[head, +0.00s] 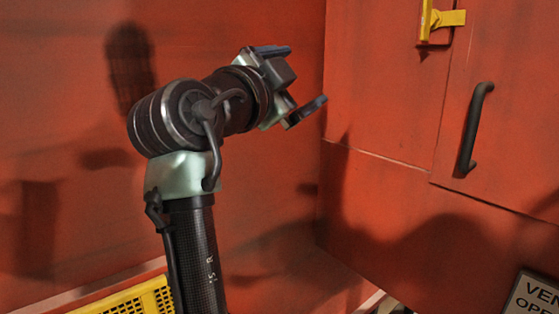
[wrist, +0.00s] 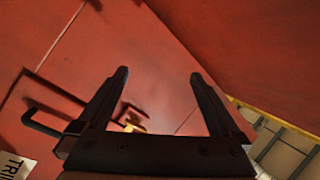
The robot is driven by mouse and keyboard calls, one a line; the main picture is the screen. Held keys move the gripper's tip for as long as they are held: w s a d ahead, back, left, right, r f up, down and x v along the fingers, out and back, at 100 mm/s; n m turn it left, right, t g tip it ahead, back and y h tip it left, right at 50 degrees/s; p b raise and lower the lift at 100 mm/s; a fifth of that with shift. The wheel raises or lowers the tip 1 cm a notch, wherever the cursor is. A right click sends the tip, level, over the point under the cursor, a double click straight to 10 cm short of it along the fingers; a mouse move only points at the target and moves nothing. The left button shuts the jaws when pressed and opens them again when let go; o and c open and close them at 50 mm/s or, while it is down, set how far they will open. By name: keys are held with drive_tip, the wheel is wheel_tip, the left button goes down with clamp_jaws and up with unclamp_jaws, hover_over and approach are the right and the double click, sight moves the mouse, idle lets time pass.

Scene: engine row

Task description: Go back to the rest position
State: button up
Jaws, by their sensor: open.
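My gripper (head: 308,80) is raised at the upper middle of the head view, in front of the red walls near their inner corner. Its two fingers are apart and nothing is between them. In the wrist view my gripper (wrist: 158,76) also shows open and empty, with red panels beyond the fingers. The gripper touches nothing that I can see.
A red cabinet on the right has a black handle (head: 474,130) and a yellow latch (head: 440,20). A sign (head: 533,297) is at the lower right. A yellow perforated part (head: 130,302) is at the lower left. Space around the gripper looks clear.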

drive_tip(key=s+a+r+n+t+y+b, duration=0.1)
drive_tip(key=s+n+t+y, duration=0.3)
drive_tip(key=s+n, duration=0.4)
drive_tip(key=s+a+r+n+t+y+b, duration=0.1)
drive_tip(key=s+n+t+y, duration=0.4)
drive_tip(key=s, duration=1)
drive_tip(key=r+n+t, duration=0.1)
drive_tip(key=n, duration=0.1)
drive_tip(key=shift+s+a+n+t, duration=0.25)
drive_tip(key=shift+n+t, duration=0.15)
drive_tip(key=shift+r, duration=0.1)
